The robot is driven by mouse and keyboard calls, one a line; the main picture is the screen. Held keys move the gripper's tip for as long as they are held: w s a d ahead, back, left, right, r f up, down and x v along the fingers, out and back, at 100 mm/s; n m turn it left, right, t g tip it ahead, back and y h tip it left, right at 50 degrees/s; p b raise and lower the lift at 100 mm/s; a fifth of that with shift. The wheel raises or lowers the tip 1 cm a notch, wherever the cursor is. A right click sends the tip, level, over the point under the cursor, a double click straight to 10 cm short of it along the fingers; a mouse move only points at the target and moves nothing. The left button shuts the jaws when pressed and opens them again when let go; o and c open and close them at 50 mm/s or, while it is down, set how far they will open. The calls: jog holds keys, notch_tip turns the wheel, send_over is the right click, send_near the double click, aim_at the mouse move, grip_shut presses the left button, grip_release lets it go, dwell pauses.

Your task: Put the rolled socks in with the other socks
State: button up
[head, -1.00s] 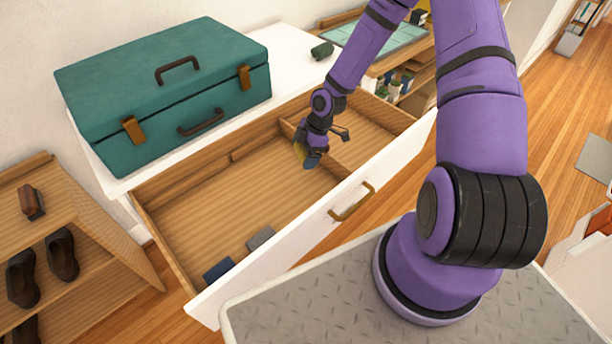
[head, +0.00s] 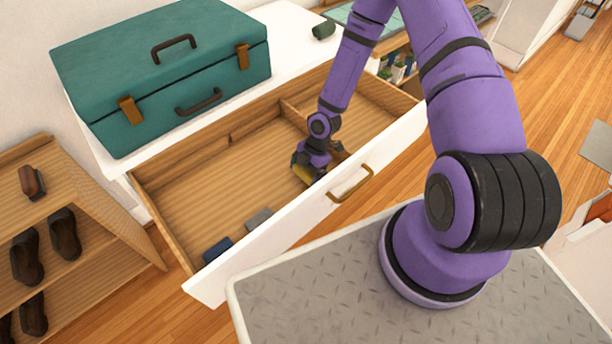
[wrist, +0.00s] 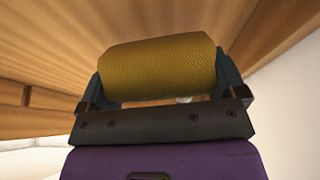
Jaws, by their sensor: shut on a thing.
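My gripper (head: 308,172) is shut on a mustard-yellow rolled pair of socks (wrist: 158,68); in the wrist view the roll lies crosswise between the two fingers. In the head view only a little yellow shows beneath the gripper. The gripper is low inside the open wooden drawer (head: 205,190), near the white front panel, beside the divider (head: 293,115). A dark blue folded item (head: 217,249) and a grey one (head: 258,220), likely socks, lie in the large left compartment by the front panel, left of my gripper. Whether the roll touches the drawer floor is unclear.
A teal case (head: 160,75) stands on the white dresser top, with a dark green roll (head: 323,30) right of it. The drawer's front panel has a brass handle (head: 350,187). A shoe rack (head: 95,215) stands at left. The large compartment's middle is bare.

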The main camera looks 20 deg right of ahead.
jog(key=shift+f, duration=1.15)
jog(key=shift+f, duration=0.1)
jog(key=o, duration=0.6)
